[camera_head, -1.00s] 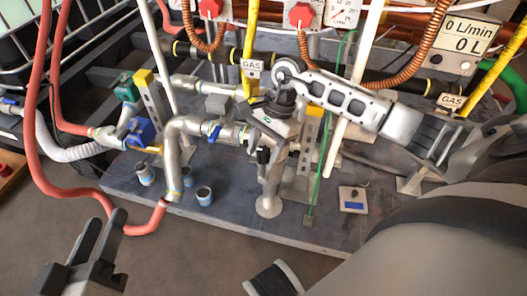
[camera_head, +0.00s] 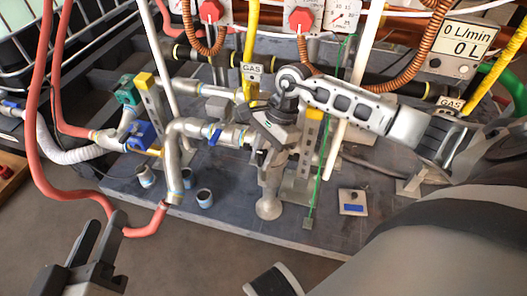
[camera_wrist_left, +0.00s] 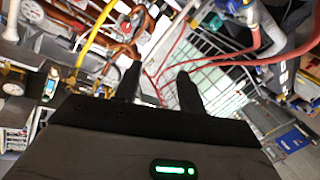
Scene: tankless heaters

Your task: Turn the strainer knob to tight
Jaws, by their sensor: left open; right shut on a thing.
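The grey metal strainer (camera_head: 271,160) stands near the middle of the head view, at the end of a silver pipe with a blue-handled valve. Its dark knob (camera_head: 284,103) is at the top, largely covered by my right gripper (camera_head: 288,88). My right gripper reaches in from the right and is shut on the knob. Any marking for tight is hidden. My left gripper (camera_head: 98,243) is open and empty at the lower left, over the floor and apart from the pipes; its dark fingers also show in the left wrist view (camera_wrist_left: 158,85).
Red hoses (camera_head: 40,130) hang at the left, beside a blue valve (camera_head: 140,136). Yellow gas pipes (camera_head: 250,40) and white rods stand around the strainer. A small gauge box (camera_head: 353,201) and grey cups (camera_head: 204,198) sit on the dark platform.

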